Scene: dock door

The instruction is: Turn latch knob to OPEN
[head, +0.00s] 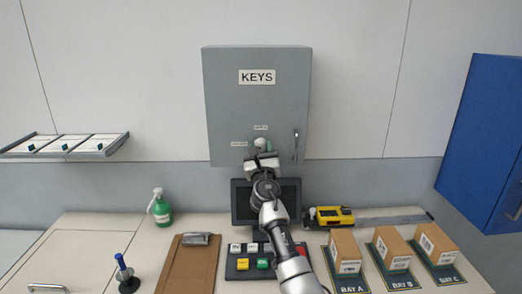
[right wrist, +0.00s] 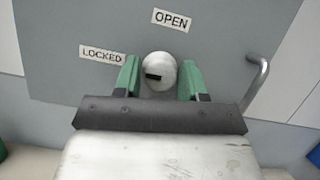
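The grey key cabinet (head: 228,110) hangs on the wall with a KEYS label. Its round pale latch knob (head: 261,142) is low on the door, and it shows larger in the right wrist view (right wrist: 160,72). A dark mark on the knob points left, roughly toward the LOCKED label (right wrist: 102,54). The OPEN label (right wrist: 171,19) is above the knob. My right gripper (head: 262,157) is at the knob, its green fingers (right wrist: 159,80) open on either side with small gaps showing. My left gripper is not in view.
A bent door handle (head: 296,145) is right of the knob. Below stand a dark monitor (head: 290,190), a button panel (head: 240,275), a clipboard (head: 190,268) and boxes (head: 345,250). A blue cabinet (head: 485,140) hangs at right.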

